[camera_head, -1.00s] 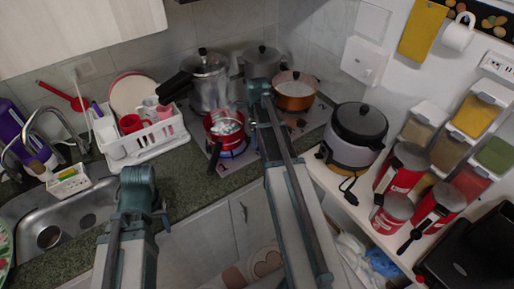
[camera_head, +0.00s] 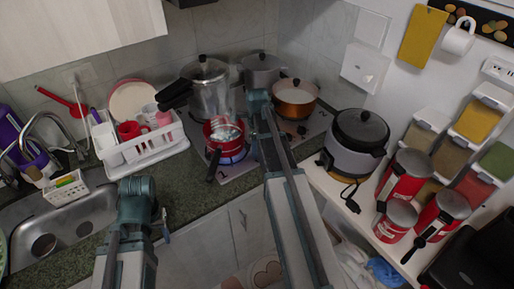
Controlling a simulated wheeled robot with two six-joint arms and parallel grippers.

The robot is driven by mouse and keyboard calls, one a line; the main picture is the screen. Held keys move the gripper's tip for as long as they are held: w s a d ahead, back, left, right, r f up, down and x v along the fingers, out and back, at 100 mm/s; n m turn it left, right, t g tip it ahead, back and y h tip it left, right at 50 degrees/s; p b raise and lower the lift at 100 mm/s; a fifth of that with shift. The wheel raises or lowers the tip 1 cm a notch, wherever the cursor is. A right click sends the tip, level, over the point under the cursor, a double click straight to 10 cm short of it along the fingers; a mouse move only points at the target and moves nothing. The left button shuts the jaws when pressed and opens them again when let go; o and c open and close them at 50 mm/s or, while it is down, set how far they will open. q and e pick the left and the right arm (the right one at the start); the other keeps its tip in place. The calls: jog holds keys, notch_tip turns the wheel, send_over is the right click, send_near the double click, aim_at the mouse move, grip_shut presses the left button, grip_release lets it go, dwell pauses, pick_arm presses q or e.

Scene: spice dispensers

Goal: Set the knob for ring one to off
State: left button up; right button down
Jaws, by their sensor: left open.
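The stove (camera_head: 240,170) is a light cooktop at the back of the counter. A red pan (camera_head: 222,133) sits at its front left, with a blue glow below it. Small dark shapes (camera_head: 302,130) at the cooktop's right side may be knobs; I cannot tell which is for ring one or how it is set. My left gripper (camera_head: 165,228) hangs in front of the counter edge, open, apart from the stove and mostly hidden by its arm. My right arm reaches over the cooktop's front; its gripper is hidden behind the arm, so its jaws do not show.
A pressure cooker (camera_head: 208,90), a grey pot (camera_head: 262,70) and a copper pot (camera_head: 294,98) stand on the stove. A white dish rack (camera_head: 145,150) and the sink (camera_head: 80,215) are at left. A rice cooker (camera_head: 355,140) and red canisters (camera_head: 405,175) stand at right.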

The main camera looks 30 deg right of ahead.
jog(key=shift+n, duration=0.3)
jog(key=n, duration=0.3)
jog(key=shift+n, duration=2.3)
jog(key=shift+c, duration=1.8)
grip_release()
